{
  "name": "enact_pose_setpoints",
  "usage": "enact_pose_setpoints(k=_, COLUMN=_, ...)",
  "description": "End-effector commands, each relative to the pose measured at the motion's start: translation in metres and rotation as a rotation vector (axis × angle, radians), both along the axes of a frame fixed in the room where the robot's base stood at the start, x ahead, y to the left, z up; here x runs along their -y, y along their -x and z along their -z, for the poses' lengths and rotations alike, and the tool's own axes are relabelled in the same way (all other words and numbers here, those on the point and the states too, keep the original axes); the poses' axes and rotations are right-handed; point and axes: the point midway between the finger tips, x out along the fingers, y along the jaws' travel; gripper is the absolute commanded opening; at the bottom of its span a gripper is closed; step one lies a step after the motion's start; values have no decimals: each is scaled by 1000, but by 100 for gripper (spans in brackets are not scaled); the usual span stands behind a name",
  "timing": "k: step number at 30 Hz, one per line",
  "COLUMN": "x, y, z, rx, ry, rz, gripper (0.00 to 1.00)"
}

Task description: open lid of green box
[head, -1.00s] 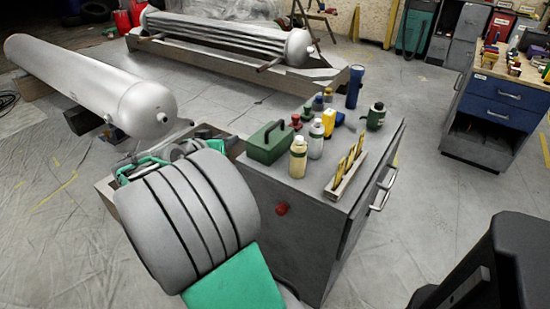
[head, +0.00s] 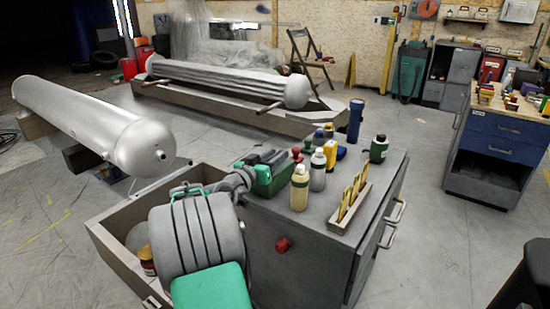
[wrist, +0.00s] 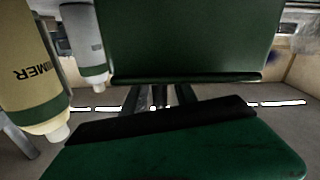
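The green box (head: 281,179) is a small dark green case on the grey cabinet's top, at its left edge. Its lid looks shut. My gripper (head: 264,158) comes in from the left and is right at the top of the box, overlapping its handle area in the head view. In the wrist view a green panel with a dark rim (wrist: 190,40) is close ahead, with short dark posts below it. A large green part with a dark strip fills the bottom. Which parts are finger or box is unclear, and the handle is mostly hidden. Whether the fingers touch it cannot be told.
A cream bottle (head: 300,188) and a white bottle (head: 318,171) stand just right of the box. A wooden rack (head: 346,211) with yellow items is at the cabinet's front. An open crate (head: 112,240) stands left of the cabinet, under my arm. A grey cylinder (head: 85,120) lies behind.

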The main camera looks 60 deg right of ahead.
Motion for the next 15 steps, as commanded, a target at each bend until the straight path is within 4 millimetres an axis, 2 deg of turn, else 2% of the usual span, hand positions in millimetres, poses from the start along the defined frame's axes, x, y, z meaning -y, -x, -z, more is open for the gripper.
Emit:
enact_pose_setpoints(k=2, x=0, y=0, z=0, rx=0, ry=0, rz=0, gripper=33)
enact_pose_setpoints(k=12, x=-1, y=0, z=0, rx=0, ry=0, rz=0, gripper=6)
enact_pose_setpoints(k=15, x=0, y=0, z=0, rx=0, ry=-1, rz=1, gripper=0)
